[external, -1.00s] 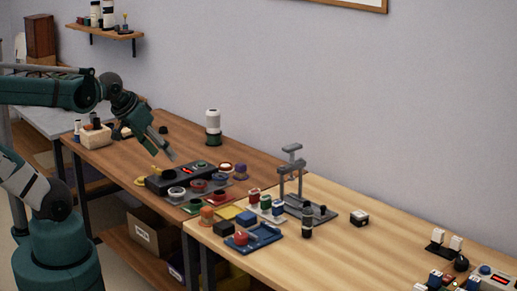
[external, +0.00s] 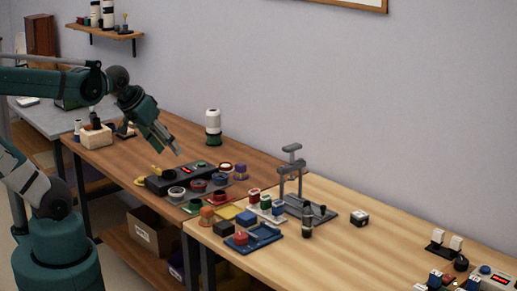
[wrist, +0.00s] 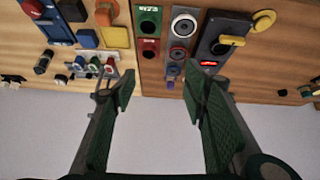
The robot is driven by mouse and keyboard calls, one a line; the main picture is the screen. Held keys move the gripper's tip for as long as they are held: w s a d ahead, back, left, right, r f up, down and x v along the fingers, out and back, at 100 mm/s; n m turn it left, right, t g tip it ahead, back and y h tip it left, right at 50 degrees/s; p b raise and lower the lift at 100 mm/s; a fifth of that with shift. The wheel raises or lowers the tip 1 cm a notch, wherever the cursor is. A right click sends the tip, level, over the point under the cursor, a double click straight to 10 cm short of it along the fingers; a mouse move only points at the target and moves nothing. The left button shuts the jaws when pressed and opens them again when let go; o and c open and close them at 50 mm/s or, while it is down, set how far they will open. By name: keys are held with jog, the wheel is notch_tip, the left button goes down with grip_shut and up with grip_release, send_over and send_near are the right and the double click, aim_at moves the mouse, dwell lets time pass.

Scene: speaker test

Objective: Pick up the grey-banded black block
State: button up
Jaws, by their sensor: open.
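A small dark upright piece (external: 307,226) with a greyish band stands on the light table in front of the grey stand; it also shows at the upper left of the wrist view (wrist: 43,62). A black-and-pale block (external: 359,218) sits to its right, and a plain black block (external: 223,228) lies nearer the front edge. I cannot tell for certain which is the grey-banded block. My gripper (external: 177,150) is open and empty above the brown table, left of and well apart from all three. Its spread fingers frame the wrist view (wrist: 160,88).
A dark control box (external: 182,177) and several coloured fixtures lie below my gripper. The grey stand (external: 298,180) rises on the light table. A blue tray (external: 262,236) lies near the front edge. A white-and-green bottle (external: 213,127) stands by the wall. The light table's right middle is mostly clear.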

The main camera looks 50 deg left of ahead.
jog(key=w+d+r+n+g+p, duration=0.1)
jog(key=w+d+r+n+p, duration=0.2)
jog(key=w, duration=0.4)
jog(key=w+d+r+n+g, duration=0.1)
jog(key=w+d+r, duration=0.3)
jog(key=w+d, duration=0.15)
jog(key=n+g+p, duration=0.5)
jog(key=n+p, duration=0.4)
jog(key=n, duration=0.2)
send_over(359, 214)
jog(key=f, duration=1.2)
jog(key=a+f, duration=0.1)
jog(key=f, duration=0.5)
jog(key=shift+w+f, duration=0.15)
jog(key=shift+f, duration=0.05)
jog(key=shift+d+f, duration=0.45)
jog(key=shift+f, duration=0.1)
jog(key=shift+f, duration=1.2)
jog(key=shift+f+b, duration=0.1)
jog(key=shift+b, duration=0.2)
